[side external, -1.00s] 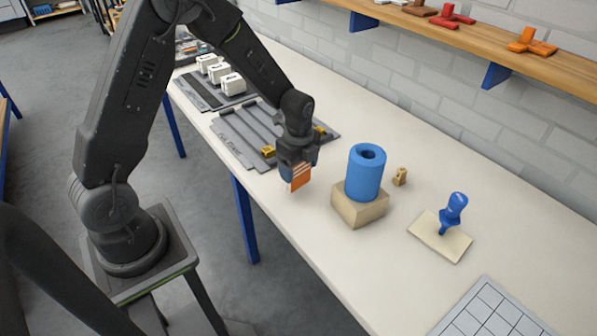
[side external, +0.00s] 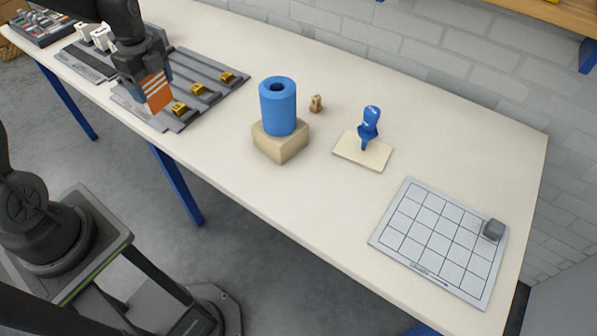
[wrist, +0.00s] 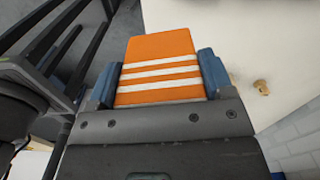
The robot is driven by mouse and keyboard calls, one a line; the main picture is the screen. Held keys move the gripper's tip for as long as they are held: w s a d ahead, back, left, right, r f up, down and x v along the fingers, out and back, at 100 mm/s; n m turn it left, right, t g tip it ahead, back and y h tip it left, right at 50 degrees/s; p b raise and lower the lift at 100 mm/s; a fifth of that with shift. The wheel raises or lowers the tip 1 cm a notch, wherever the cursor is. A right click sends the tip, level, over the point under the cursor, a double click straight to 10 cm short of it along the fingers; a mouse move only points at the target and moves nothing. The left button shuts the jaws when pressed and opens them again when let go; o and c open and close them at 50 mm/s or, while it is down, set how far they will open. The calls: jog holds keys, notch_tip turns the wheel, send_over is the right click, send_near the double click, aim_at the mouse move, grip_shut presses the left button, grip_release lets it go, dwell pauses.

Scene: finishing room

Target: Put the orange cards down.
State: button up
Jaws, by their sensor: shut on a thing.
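The orange cards (side external: 158,91), with white stripes, are between the blue-padded fingers of my gripper (wrist: 160,76), which is shut on them. The cards also fill the middle of the wrist view (wrist: 159,48). In the side view they hang tilted over the front left of a grey slotted tray (side external: 210,70), beside the nearest yellow block (side external: 179,108). I cannot tell whether their lower edge touches the tray. Two more yellow blocks sit in the tray's lanes, one (side external: 198,89) in the middle and one (side external: 227,76) farther back.
A blue cylinder (side external: 278,108) stands on a wooden block (side external: 281,144) right of the tray. Beyond are a small wooden piece (side external: 316,104), a blue-handled stamp (side external: 369,125) on a cream pad (side external: 350,152), and a gridded board (side external: 425,235) with a grey cube (side external: 493,229). White blocks (side external: 101,37) stand behind.

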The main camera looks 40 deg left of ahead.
jog(key=r, duration=1.1)
jog(key=shift+w+d, duration=0.25)
jog(key=shift+d, duration=0.05)
jog(key=w+d+m, duration=0.3)
jog(key=w+d, duration=0.1)
jog(key=d, duration=0.3)
jog(key=w+d+m, duration=0.2)
jog(key=w+d, duration=0.2)
jog(key=d, duration=0.3)
jog(key=d+m, duration=0.6)
jog(key=d, duration=1.4)
notch_tip(320, 180, down, 12)
jog(key=shift+n, duration=0.3)
jog(key=shift+s+d+f, duration=0.35)
jog(key=shift+d+f, duration=1.4)
jog(key=shift+d, duration=0.1)
jog(key=shift+s+d+f, duration=0.3)
jog(key=shift+d+f, duration=1.4)
jog(key=shift+d, duration=0.15)
jog(key=shift+s+d+f, duration=0.35)
jog(key=shift+d+f, duration=1.4)
jog(key=shift+d, duration=0.1)
jog(key=shift+f, duration=0.15)
jog(key=o, duration=1)
jog(key=shift+c, duration=0.2)
